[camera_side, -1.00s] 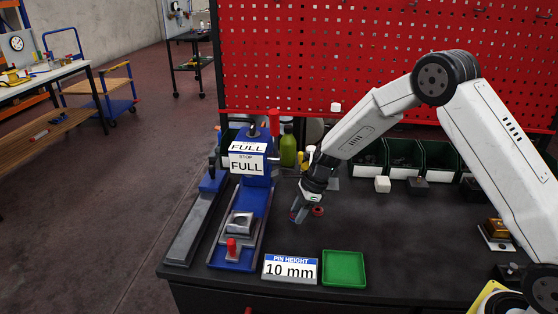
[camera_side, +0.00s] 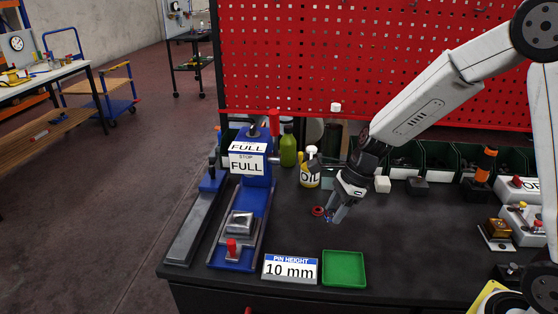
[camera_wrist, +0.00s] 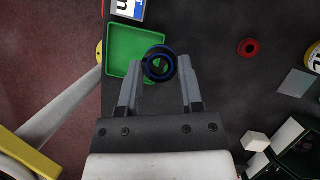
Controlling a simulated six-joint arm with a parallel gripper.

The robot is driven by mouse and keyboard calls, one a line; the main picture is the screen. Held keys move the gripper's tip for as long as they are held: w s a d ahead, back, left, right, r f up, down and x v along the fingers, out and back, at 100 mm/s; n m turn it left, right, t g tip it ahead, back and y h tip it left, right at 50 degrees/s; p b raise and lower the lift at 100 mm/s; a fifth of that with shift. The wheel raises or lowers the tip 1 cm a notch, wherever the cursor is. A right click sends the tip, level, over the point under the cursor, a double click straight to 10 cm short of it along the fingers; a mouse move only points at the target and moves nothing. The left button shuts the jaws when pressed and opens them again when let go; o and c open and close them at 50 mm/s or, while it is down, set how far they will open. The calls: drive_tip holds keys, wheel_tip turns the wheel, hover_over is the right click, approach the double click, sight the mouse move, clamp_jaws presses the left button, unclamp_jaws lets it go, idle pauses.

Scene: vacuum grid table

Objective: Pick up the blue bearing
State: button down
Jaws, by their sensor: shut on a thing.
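The blue bearing (camera_wrist: 160,79) is a dark ring with a blue edge, held between the fingertips of my gripper (camera_wrist: 160,68) in the wrist view. My gripper is shut on it. In the side view my gripper (camera_side: 333,214) points down low over the dark table, with the blue bearing (camera_side: 329,219) small at its tips. I cannot tell whether the bearing touches the table. A red bearing (camera_side: 318,211) lies on the table just left of the fingers, apart from them. It also shows in the wrist view (camera_wrist: 249,47).
A green tray (camera_side: 344,283) and a "10 mm" sign (camera_side: 290,270) stand at the front. A blue press (camera_side: 252,200) is at the left. An oil bottle (camera_side: 309,178), a white cube (camera_side: 382,184) and dark bins (camera_side: 440,158) are behind. The table right of the tray is clear.

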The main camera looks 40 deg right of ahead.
drive_tip(key=shift+s+r, duration=0.25)
drive_tip(key=shift+s, duration=0.25)
drive_tip(key=shift+s+r, duration=0.2)
drive_tip(key=shift+s, duration=0.3)
drive_tip(key=shift+d, duration=0.1)
drive_tip(key=w+d+m+t+h, duration=0.1)
drive_tip(key=w+d+m, duration=0.35)
drive_tip(key=d, duration=0.45)
drive_tip(key=m+t+h, duration=0.1)
drive_tip(key=m, duration=0.3)
hover_over(330, 183)
drive_tip(key=s, duration=0.2)
wheel_tip(330, 183, down, 8)
drive_tip(key=shift+s, duration=0.1)
drive_tip(key=shift+w+d+f, duration=0.2)
drive_tip(key=shift+w+f, duration=0.15)
drive_tip(key=shift+f, duration=0.05)
